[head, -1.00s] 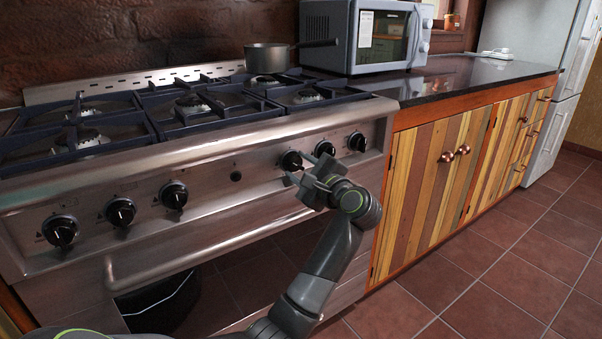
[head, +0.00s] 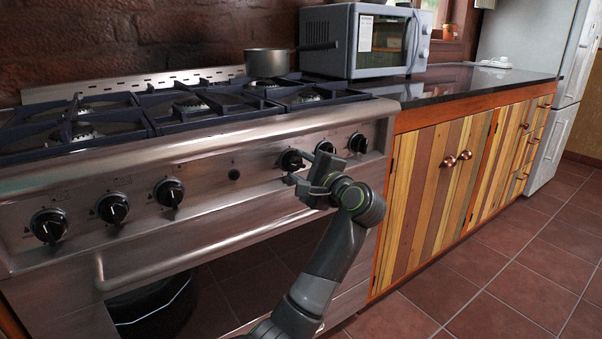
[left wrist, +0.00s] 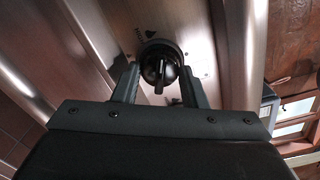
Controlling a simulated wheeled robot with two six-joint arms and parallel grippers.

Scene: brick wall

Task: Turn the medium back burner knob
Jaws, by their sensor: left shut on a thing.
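A round black knob (head: 291,160) sits on the steel front panel of the stove, the leftmost of the three knobs at the panel's right end. My left gripper (head: 306,169) is at this knob, its fingers pointing at the panel. In the left wrist view the black knob (left wrist: 160,70) lies between the two fingers of the left gripper (left wrist: 159,80), with its grip bar roughly upright in the picture. The gripper is shut on the knob. My right gripper is not in view.
Two knobs (head: 357,143) sit close to the right, and three more (head: 112,208) to the left. A handle rail (head: 200,237) runs below the panel. A saucepan (head: 268,62) stands at the stove's back and a microwave (head: 362,40) on the counter. The tiled floor (head: 470,255) is clear.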

